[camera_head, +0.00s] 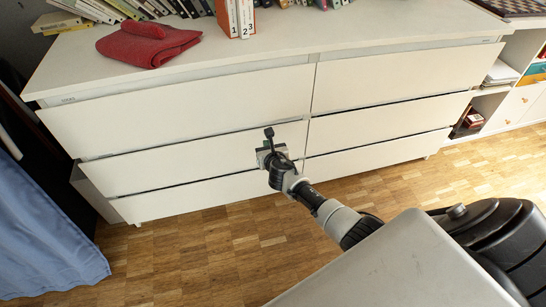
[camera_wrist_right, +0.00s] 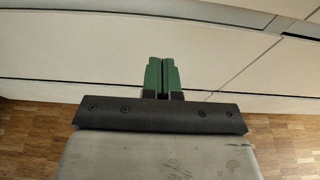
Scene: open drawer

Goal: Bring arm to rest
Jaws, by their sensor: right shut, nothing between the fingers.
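My right gripper (camera_head: 268,147) reaches in front of the white dresser (camera_head: 200,105), near the seam between its left and right drawer columns. In the right wrist view, its two green fingers (camera_wrist_right: 161,76) are side by side and shut, with nothing held between them. The dresser drawers look closed or nearly so, with dark gaps along their edges. I cannot tell whether the gripper touches a drawer front. My left gripper is not in view.
A blue curtain (camera_head: 45,230) hangs at left. Shelves (camera_head: 515,105) stand at right. The parquet floor (camera_head: 200,250) in front is clear.

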